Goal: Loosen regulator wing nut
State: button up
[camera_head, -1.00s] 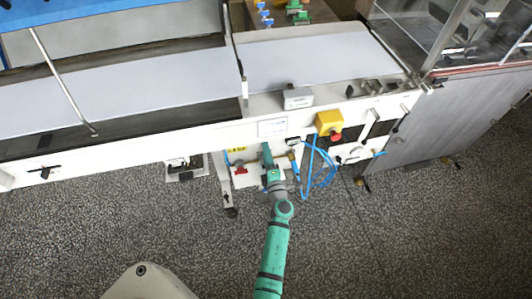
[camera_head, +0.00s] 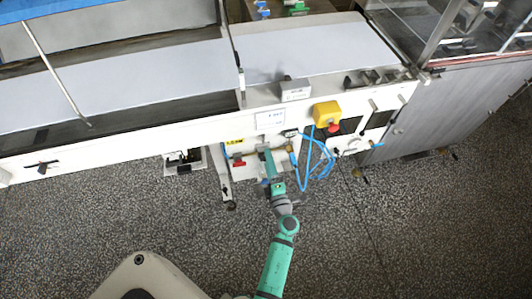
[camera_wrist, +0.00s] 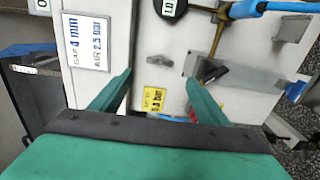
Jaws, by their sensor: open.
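My gripper (camera_wrist: 159,80) is open and empty in the wrist view, its two green fingers pointing at the white machine panel. A small dark grey piece (camera_wrist: 163,61) sits on the panel between and just beyond the fingertips; it may be the wing nut, but it is too small to be sure. To its right are a brass-coloured rod (camera_wrist: 216,42) and a blue hose fitting (camera_wrist: 245,9). A round dark gauge (camera_wrist: 172,6) is cut by the top edge. In the head view my gripper (camera_head: 268,160) is at the panel front and hides what is behind it.
A yellow box with a red button (camera_head: 327,114) and loose blue hoses (camera_head: 318,160) are right of my gripper. A yellow label (camera_wrist: 155,101) and a white sign (camera_wrist: 85,42) are on the panel. A grey bracket (camera_wrist: 293,27) projects at right. The speckled floor in front is clear.

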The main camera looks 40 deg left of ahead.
jog(key=shift+v, duration=1.15)
jog(key=s+d+r+m+t+h, duration=0.1)
jog(key=s+d+r+m+h, duration=0.3)
jog(key=s+d+m, duration=0.5)
jog(key=s+d+r+m+t+h, duration=0.1)
jog(key=s+d+r+m+h, duration=0.4)
jog(key=s+d+m, duration=0.4)
jog(key=s+d+r+m+t+h, duration=0.1)
jog(key=s+d+r+m+h, duration=0.3)
jog(key=s+d+m, duration=0.6)
jog(key=shift+s+d+r+t+h, duration=0.25)
jog(key=shift+s+d+t+h, duration=0.15)
jog(key=shift+s, duration=0.45)
